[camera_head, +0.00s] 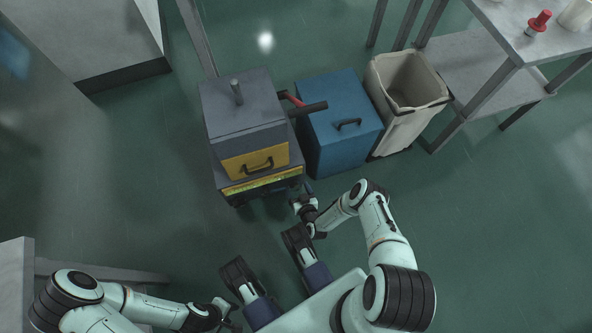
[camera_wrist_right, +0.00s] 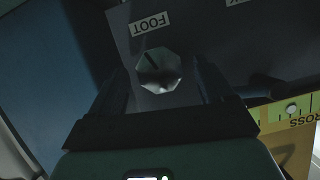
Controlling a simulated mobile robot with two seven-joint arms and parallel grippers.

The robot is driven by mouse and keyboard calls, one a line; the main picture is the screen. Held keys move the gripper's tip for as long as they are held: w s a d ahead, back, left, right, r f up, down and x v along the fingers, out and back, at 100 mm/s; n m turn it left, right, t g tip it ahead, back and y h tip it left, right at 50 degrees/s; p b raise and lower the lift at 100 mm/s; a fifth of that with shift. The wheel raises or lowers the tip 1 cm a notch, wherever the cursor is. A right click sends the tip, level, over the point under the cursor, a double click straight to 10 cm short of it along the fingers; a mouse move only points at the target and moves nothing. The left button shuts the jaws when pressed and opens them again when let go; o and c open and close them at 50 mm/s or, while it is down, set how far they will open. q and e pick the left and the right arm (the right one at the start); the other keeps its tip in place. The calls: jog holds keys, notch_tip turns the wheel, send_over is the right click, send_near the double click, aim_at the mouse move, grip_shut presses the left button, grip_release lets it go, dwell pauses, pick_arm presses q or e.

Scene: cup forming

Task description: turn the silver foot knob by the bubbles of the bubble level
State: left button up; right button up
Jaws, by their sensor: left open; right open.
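The silver foot knob (camera_wrist_right: 158,70) is a faceted metal knob on a dark grey panel, next to an upside-down FOOT label (camera_wrist_right: 148,23) in the right wrist view. My right gripper (camera_wrist_right: 161,78) is open, with one finger to each side of the knob; I cannot tell whether they touch it. The yellow bubble level (camera_wrist_right: 290,110) shows partly at the right, with a pale round bubble and the word CROSS. In the head view my right gripper (camera_head: 305,196) is low at the machine's front right. My left gripper (camera_head: 230,318) is open and empty, away from the machine.
The grey machine (camera_head: 240,110) has a yellow front with a black handle. A blue cabinet (camera_head: 340,115) and a beige bin (camera_head: 402,100) stand to its right. A metal table (camera_head: 540,40) is at the upper right. The floor left of the machine is clear.

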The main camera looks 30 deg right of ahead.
dwell(0.3)
jog(key=c, duration=1)
jog(key=shift+c, duration=0.2)
